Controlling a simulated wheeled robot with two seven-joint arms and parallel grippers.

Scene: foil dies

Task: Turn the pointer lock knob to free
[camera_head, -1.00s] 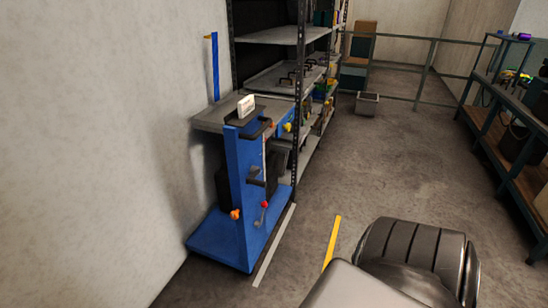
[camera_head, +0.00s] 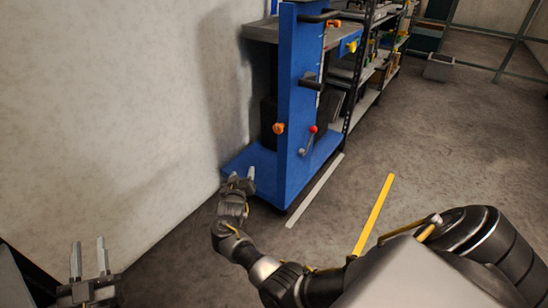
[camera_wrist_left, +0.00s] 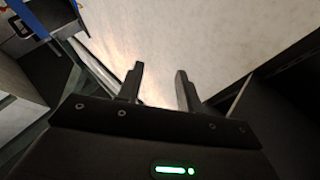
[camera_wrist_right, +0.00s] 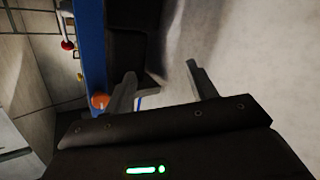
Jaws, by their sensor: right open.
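A blue lift stand (camera_head: 298,100) stands against the wall and carries several coloured knobs. An orange knob (camera_head: 279,128) sits low on its post and also shows in the right wrist view (camera_wrist_right: 99,101). A smaller orange knob (camera_head: 333,24) and a yellow knob (camera_head: 352,46) sit higher. I cannot tell which is the pointer lock knob; no pointer or label is readable. My right gripper (camera_head: 242,174) is open and empty, below and left of the low orange knob, apart from it. My left gripper (camera_head: 88,243) is open and empty by the wall at lower left.
A lever with a red ball (camera_head: 313,129) is right of the low orange knob. The stand's blue base (camera_head: 255,170) juts out near my right gripper. A shelf rack (camera_head: 372,70) stands behind. Yellow (camera_head: 374,214) and grey (camera_head: 315,190) floor strips lie on open floor.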

